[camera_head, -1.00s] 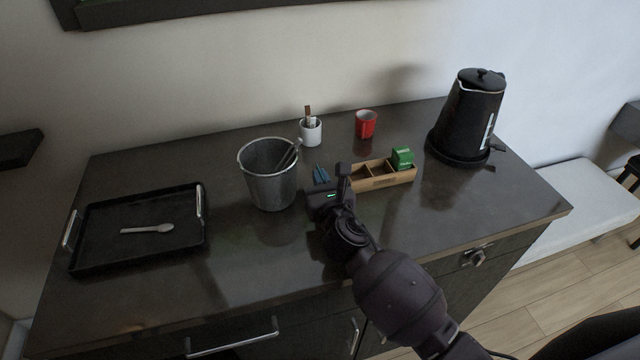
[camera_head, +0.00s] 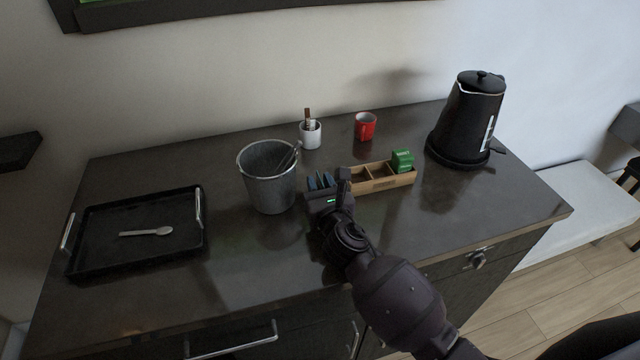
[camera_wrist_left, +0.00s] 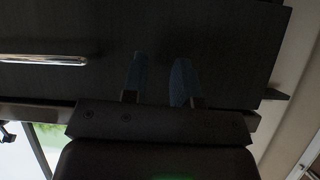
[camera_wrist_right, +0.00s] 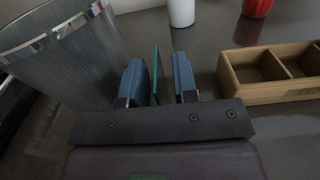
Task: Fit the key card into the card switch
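My right gripper (camera_head: 321,181) is over the dark countertop, between the metal bucket and the wooden box. In the right wrist view its two blue fingers (camera_wrist_right: 159,83) are apart. A thin teal card-like piece (camera_wrist_right: 156,72), seen edge-on, stands upright between them, with a gap on each side; I take it to be the key card. What holds it up is hidden by the gripper, and I cannot make out the card switch. My left gripper (camera_wrist_left: 159,85) is open and empty in front of a dark panel with a metal handle; it is outside the head view.
A metal bucket (camera_head: 268,185) stands close left of the right gripper, a wooden compartment box (camera_head: 384,184) with green packets close right. Behind are a white cup (camera_head: 310,138) and red cup (camera_head: 365,127). A kettle (camera_head: 473,115) stands right, a black tray (camera_head: 100,255) left.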

